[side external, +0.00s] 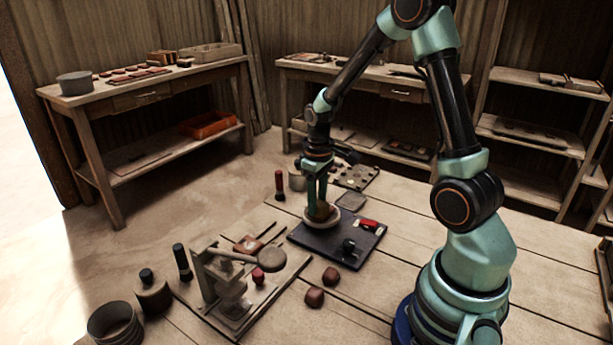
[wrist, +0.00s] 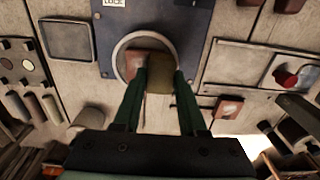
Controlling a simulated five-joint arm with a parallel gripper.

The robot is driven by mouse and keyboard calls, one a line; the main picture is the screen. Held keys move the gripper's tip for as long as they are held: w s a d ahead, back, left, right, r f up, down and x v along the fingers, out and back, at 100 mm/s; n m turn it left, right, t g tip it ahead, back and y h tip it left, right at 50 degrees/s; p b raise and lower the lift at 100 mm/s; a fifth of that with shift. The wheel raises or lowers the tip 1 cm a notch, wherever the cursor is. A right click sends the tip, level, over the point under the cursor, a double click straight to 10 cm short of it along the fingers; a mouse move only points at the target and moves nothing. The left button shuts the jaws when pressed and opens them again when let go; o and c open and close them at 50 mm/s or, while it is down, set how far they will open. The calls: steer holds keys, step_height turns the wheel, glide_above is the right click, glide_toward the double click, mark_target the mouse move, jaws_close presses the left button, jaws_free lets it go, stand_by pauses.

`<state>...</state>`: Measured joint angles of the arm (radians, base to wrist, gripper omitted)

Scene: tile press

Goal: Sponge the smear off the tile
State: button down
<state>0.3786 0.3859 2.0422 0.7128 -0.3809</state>
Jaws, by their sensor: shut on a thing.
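My gripper (side external: 319,202) points down over a round pale dish (side external: 306,221) and is shut on a brownish-olive block, seemingly the sponge (side external: 322,212). In the wrist view the sponge (wrist: 160,80) sits between the green fingertips (wrist: 160,73), inside or just above the dish (wrist: 120,46). A reddish-brown patch (wrist: 133,62) shows in the dish beside it; I cannot tell what it is. A small reddish tile with a pale centre (side external: 247,243) lies left of the dish, and also shows in the wrist view (wrist: 228,109). Whether the pale area is the smear is unclear.
The dish stands on a dark board (side external: 335,245) with a red item (side external: 368,225) and a small black fixture (side external: 349,250). A lever press (side external: 232,285) stands at front left. Reddish lumps (side external: 315,297) lie in front. Bare planks lie right of the board.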

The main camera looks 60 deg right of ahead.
steer(key=shift+a, duration=0.55)
steer(key=d, duration=0.5)
steer(key=shift+d, duration=0.4)
steer(key=shift+d+r, duration=0.1)
steer(key=shift+d, duration=0.15)
step_height(320, 180, up, 8)
steer(key=shift+a, duration=0.1)
